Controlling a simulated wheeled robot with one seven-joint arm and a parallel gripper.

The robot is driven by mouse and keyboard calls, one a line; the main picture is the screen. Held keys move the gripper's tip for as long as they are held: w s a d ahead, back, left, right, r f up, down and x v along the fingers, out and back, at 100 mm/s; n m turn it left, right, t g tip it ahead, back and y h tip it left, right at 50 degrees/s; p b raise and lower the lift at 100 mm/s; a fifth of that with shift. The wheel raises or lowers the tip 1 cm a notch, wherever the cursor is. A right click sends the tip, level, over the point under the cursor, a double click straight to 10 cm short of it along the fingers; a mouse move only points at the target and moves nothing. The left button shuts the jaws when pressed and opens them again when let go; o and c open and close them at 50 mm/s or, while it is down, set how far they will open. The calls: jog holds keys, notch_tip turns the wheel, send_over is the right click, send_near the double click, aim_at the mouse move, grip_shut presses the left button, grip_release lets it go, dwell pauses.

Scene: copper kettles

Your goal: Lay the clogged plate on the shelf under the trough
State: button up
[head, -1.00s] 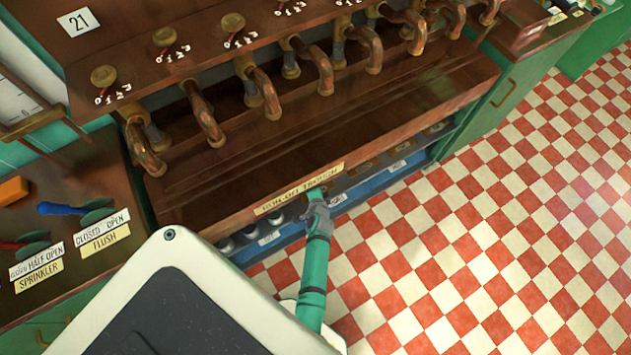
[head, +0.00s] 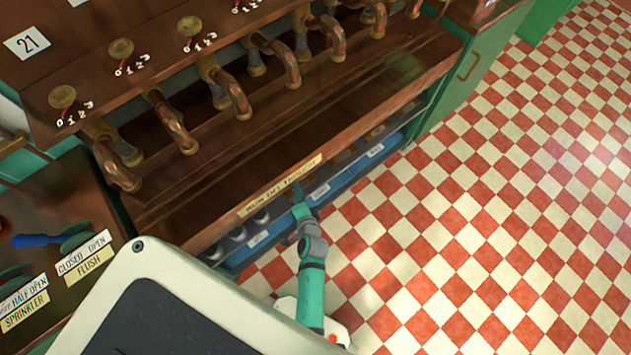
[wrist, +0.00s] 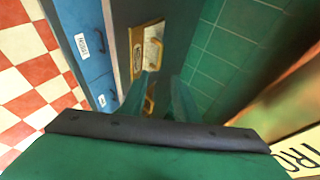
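The brown wooden trough (head: 215,175) runs under a row of copper spouts, with a yellow label (head: 280,186) on its front edge. The shelf under it shows as a dark gap above blue fronts (head: 337,185). My gripper (head: 297,190) reaches in at this gap, its tips partly hidden under the trough edge. In the wrist view, my gripper's two green fingers (wrist: 165,78) stand slightly apart, with nothing visible held between them. A brass-coloured plate with a handle (wrist: 146,48) lies beyond the fingertips on the shelf. I cannot tell whether it is clogged.
Blue fronts with white labels (wrist: 82,45) line the shelf's outer side; green tiles (wrist: 225,55) are on the other side. Several pale round-topped items (head: 238,234) stand at the shelf's left. The checkered floor (head: 480,220) is clear at right.

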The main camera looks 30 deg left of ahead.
jog(key=s+d+r+n+t+h, duration=0.1)
jog(key=s+d+r+t+h, duration=0.1)
jog(key=s+d+r, duration=0.55)
jog(key=s+d+r+n+t+h, duration=0.1)
jog(key=s+d+r+n+h, duration=0.2)
jog(key=d, duration=0.7)
jog(key=s+d+r+n+t+h, duration=0.1)
jog(key=s+d+r, duration=0.2)
jog(key=r, duration=0.6)
jog(key=s+d+r+n+t+h, duration=0.1)
jog(key=s+d+r+n+t, duration=0.1)
jog(key=s+d+r, duration=0.2)
jog(key=s+r, duration=0.3)
jog(key=r, duration=0.3)
jog(key=shift+s+h, duration=0.15)
jog(key=shift+h, duration=0.25)
